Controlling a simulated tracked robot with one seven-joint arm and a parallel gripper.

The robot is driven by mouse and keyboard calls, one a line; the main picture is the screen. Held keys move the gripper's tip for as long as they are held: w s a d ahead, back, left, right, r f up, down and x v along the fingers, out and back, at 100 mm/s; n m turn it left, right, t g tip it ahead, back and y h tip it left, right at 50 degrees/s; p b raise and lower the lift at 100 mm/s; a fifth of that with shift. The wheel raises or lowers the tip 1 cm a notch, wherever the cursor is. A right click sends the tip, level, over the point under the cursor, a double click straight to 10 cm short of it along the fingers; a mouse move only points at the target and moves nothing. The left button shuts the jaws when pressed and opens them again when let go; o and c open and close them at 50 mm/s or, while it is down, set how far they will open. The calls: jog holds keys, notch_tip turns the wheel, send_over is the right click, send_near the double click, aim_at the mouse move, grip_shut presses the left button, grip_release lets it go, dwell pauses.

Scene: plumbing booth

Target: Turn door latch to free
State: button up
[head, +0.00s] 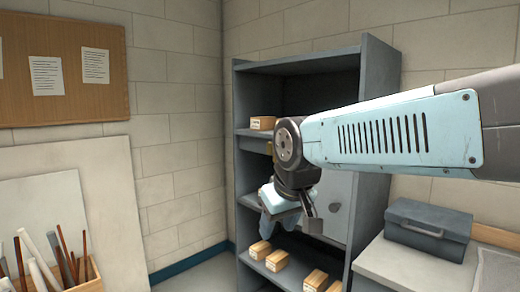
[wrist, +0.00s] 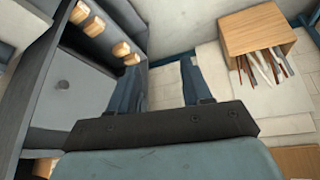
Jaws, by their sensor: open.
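A light grey door (head: 341,190) is set in the dark grey shelf cabinet, and a small round knob-like latch (head: 335,207) sits on it. In the wrist view the door (wrist: 72,62) is at the left, with the round latch (wrist: 62,85) near its middle. The latch's exact turn angle is too small to tell. My gripper (head: 277,216) is in front of the cabinet, left of the latch, and hides part of the door. In the wrist view my gripper (wrist: 162,88) has its two fingers spread with nothing between them. It is apart from the latch.
Small wooden blocks (head: 277,260) sit on the cabinet's lower shelf, and a box (head: 263,123) is higher up. A grey toolbox (head: 428,230) stands on the bench at right. A wooden crate of rods (wrist: 257,32) stands on the floor. Floor between crate and cabinet is clear.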

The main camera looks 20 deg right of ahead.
jog(key=w+d+n+g+h, duration=0.1)
jog(key=w+d+n+h, duration=0.15)
jog(key=w+d, duration=0.55)
jog(key=w+d+n+g+h, duration=0.1)
jog(key=w+d+n+h, duration=0.2)
jog(key=w, duration=0.9)
jog(key=n+t+h, duration=0.3)
jog(key=n+h, duration=0.8)
jog(key=n, duration=0.5)
send_near(268, 148)
jog(key=x, duration=1.1)
jog(key=shift+w+d, duration=0.1)
jog(key=shift+c, duration=0.3)
grip_shut()
